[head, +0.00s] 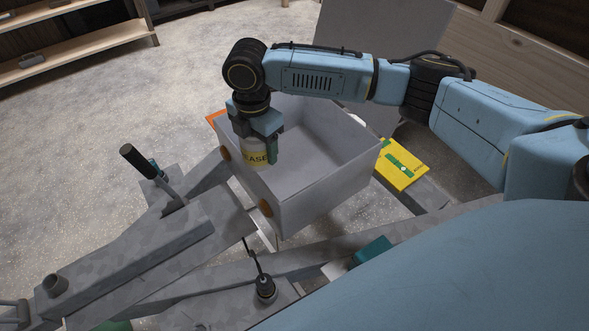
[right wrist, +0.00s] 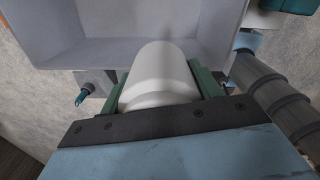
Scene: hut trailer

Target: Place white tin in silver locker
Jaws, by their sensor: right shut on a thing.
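The white tin (head: 257,153), with a yellow label, is in my right gripper (head: 259,148). In the right wrist view the tin (right wrist: 160,75) sits between the two green fingers, which are shut on it. The silver locker (head: 325,196) is an open-topped grey box on the trailer frame. In the head view the tin overlaps the locker's left end wall; I cannot tell how far above or inside the rim it is. The locker's inside (right wrist: 215,50) also shows beyond the tin in the right wrist view and looks empty where visible. My left gripper is not in view.
The grey trailer tongue (head: 165,245) runs to the lower left, with a black-handled lever (head: 140,165) on it. A yellow package (head: 402,165) lies right of the locker. A wooden shelf (head: 75,50) stands at the upper left. Open floor lies between.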

